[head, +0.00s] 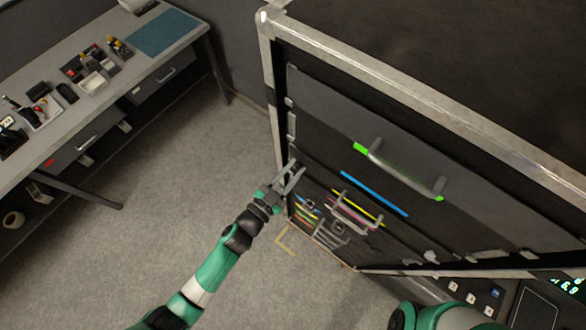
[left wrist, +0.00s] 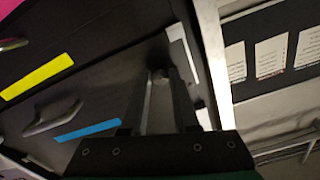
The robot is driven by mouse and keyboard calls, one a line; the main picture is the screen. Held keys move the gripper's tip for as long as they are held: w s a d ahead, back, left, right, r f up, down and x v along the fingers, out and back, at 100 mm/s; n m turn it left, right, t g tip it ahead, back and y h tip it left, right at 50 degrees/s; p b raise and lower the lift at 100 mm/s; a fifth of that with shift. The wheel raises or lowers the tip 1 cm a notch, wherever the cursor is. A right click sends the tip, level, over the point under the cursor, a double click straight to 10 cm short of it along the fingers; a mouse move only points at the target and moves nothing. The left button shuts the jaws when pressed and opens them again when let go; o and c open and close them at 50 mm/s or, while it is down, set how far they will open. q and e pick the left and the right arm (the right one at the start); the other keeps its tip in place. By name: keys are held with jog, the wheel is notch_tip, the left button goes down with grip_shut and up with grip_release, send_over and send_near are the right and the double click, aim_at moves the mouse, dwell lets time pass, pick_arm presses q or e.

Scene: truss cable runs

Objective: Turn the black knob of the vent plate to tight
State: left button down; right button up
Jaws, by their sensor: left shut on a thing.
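My left gripper (head: 296,172) reaches the left edge of the dark cabinet front, with its fingers pointing at the panel. In the left wrist view its fingertips (left wrist: 160,74) close on a small dark part at the panel, which fits the black knob. The fingers and the dark shading hide most of the knob, and its turn position cannot be read. The vent plate cannot be told apart from the dark panel around it. My right gripper is not in view.
The dark cabinet has a drawer handle (head: 405,170) with green marks. A blue strip (head: 374,194) and a yellow strip (left wrist: 38,76) mark its front. A workbench (head: 187,42) with small items stands at the left. The floor (head: 170,170) between is open.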

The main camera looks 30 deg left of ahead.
pick_arm(q)
jog(key=m, duration=0.5)
jog(key=shift+m, duration=0.3)
jog(key=m+b, duration=0.1)
jog(key=m, duration=0.4)
jog(key=shift+m, duration=0.4)
jog(key=c, duration=0.7)
grip_release()
jog(key=shift+o, duration=0.2)
jog(key=s+a, duration=0.2)
jog(key=s, duration=0.9)
jog(key=shift+s, duration=0.25)
